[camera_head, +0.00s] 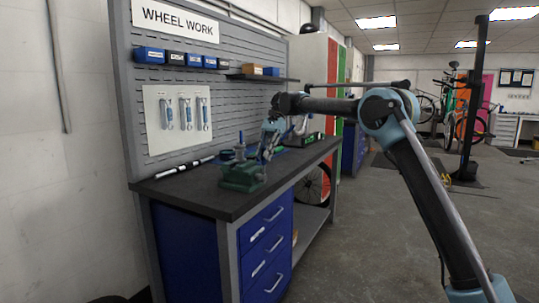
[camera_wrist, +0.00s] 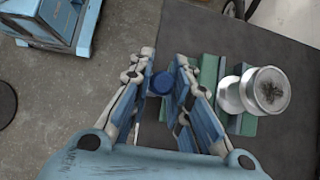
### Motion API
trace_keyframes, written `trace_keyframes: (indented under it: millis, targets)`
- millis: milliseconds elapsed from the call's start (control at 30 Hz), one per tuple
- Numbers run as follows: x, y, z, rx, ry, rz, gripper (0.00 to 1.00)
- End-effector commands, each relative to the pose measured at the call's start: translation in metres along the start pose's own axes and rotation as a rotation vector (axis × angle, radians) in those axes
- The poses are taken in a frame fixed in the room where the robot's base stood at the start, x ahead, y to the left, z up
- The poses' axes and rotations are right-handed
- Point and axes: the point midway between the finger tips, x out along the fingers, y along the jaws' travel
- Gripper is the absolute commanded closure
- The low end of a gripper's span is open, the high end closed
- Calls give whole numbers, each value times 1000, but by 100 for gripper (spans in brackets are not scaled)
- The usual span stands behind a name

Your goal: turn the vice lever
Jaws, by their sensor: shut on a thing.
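The green vice (camera_head: 241,178) is at the front edge of the dark workbench. In the wrist view its green body (camera_wrist: 209,75) lies under and right of my fingers. The vice lever shows in the wrist view as a round blue end (camera_wrist: 162,83) between my two fingers. My gripper (camera_wrist: 163,62) is shut on this lever end. In the head view my gripper (camera_head: 266,153) is at the right side of the vice, pointing down, and the lever cannot be made out there.
A silver spool-shaped part (camera_wrist: 254,91) is at the vice, close right of my fingers. The workbench (camera_head: 192,190) has a pegboard (camera_head: 170,75) behind it and blue drawers (camera_head: 265,240) below. Open floor (camera_head: 385,240) is to the right.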

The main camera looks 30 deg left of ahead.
Motion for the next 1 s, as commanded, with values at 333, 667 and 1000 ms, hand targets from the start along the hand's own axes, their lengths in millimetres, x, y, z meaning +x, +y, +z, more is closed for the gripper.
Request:
trace_keyframes:
  millis: [333, 667, 1000]
  targets:
    - [-1, -1, -2, 1, 2, -5, 78]
    - [0, -1, 0, 0, 2, -2, 62]
    - [-22, -1, -1, 1, 1, -2, 62]
